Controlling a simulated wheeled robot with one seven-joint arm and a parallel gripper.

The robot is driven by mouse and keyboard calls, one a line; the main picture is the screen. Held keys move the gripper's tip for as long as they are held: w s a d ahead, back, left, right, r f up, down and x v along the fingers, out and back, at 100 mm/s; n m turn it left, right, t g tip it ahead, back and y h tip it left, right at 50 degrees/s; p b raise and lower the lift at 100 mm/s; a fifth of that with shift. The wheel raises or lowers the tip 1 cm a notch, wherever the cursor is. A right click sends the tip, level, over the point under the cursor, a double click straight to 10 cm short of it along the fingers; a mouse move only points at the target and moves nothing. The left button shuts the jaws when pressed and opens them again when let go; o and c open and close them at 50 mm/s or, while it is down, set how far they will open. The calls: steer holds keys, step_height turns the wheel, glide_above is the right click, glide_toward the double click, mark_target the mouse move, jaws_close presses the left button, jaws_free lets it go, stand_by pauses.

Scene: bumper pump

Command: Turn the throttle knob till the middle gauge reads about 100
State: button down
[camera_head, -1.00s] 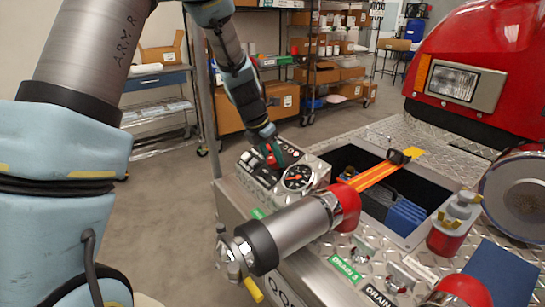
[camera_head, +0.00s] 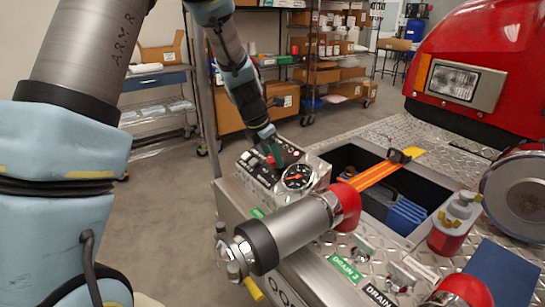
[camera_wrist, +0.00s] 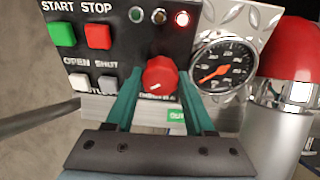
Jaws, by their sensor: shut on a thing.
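The red throttle knob (camera_wrist: 160,74) sits on the black control panel, with a pale mark on its face. My gripper (camera_wrist: 159,82) has its two green fingers shut on either side of the knob. In the head view my gripper (camera_head: 269,147) reaches down to the panel, and part of the red knob (camera_head: 271,161) shows by it. A round black gauge (camera_wrist: 222,65) stands just right of the knob. Its orange needle points to the lower left; the numbers are too small to read. The gauge (camera_head: 298,177) also shows in the head view. The label under the knob is partly hidden.
A green START button (camera_wrist: 62,34), a red STOP button (camera_wrist: 97,37) and white and grey buttons lie left of the knob. A red lamp (camera_wrist: 182,19) is lit above it. A red-capped metal fitting (camera_wrist: 290,94) stands close to the right of the gauge.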

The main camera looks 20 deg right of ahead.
steer(key=m+b, duration=0.1)
steer(key=m, duration=0.3)
steer(key=shift+s+f+t+b, duration=0.1)
steer(key=shift+f+t+b, duration=0.05)
steer(key=shift+t+b, duration=0.2)
steer(key=m+b, duration=0.1)
steer(key=m, duration=0.1)
steer(key=m+b, duration=0.2)
steer(key=shift+f+m+t+h, duration=0.15)
steer(key=shift+m+t+h, duration=0.1)
steer(key=shift+m+h, duration=0.05)
steer(key=m+b, duration=0.5)
steer(key=shift+a+h+b, duration=0.1)
steer(key=shift+h+b, duration=0.2)
steer(key=shift+h, duration=0.1)
steer(key=shift+m+b, duration=1.05)
steer(key=shift+m, duration=0.05)
steer(key=shift+c, duration=1.4)
jaws_free()
steer(key=shift+r, duration=0.2)
steer(key=shift+r, duration=0.1)
